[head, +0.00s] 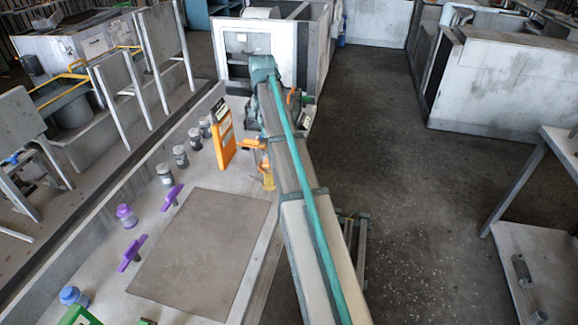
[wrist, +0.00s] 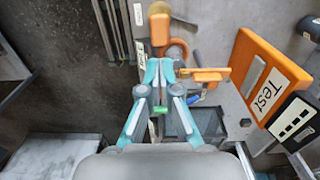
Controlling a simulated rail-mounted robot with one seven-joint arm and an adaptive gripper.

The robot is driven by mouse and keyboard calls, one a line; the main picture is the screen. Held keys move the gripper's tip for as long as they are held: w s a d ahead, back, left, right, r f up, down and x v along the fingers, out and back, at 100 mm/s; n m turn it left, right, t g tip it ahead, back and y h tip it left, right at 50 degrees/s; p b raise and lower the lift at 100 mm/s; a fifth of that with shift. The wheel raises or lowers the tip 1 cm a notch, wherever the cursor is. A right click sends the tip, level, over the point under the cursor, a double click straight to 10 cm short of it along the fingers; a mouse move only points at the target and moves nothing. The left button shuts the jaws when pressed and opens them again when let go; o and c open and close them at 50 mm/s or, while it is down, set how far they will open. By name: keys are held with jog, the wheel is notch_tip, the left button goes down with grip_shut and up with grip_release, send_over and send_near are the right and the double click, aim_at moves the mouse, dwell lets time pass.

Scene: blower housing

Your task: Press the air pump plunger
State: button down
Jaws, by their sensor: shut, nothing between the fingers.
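My gripper (wrist: 160,72) shows in the wrist view with its teal fingertips together and nothing between them. Just beyond the tips is an upright part with a rounded orange-brown knob (wrist: 159,24), which may be the air pump plunger; I cannot tell for certain. An orange-yellow handle (wrist: 207,75) lies close to the right of the fingertips; whether they touch is unclear. Orange handle parts (head: 250,143) also show beside my arm in the head view. My arm hides the gripper's tips there.
An orange panel labelled "Test" (wrist: 262,78) stands right of my gripper; it also shows in the head view (head: 223,138). The bench (head: 180,225) carries several grey jars, purple handles (head: 132,252) and a flat brown mat (head: 203,250). Open floor (head: 420,200) lies to the right.

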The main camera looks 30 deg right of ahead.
aim_at(267, 161)
jog(key=shift+r, duration=0.1)
dwell(0.3)
notch_tip(267, 161, up, 3)
jog(key=shift+p, duration=1)
notch_tip(267, 161, down, 14)
jog(key=p, duration=0.5)
jog(key=shift+r, duration=0.2)
jog(key=shift+f, duration=0.2)
notch_tip(267, 161, down, 4)
jog(key=shift+r+b, duration=0.2)
jog(key=shift+b, duration=0.75)
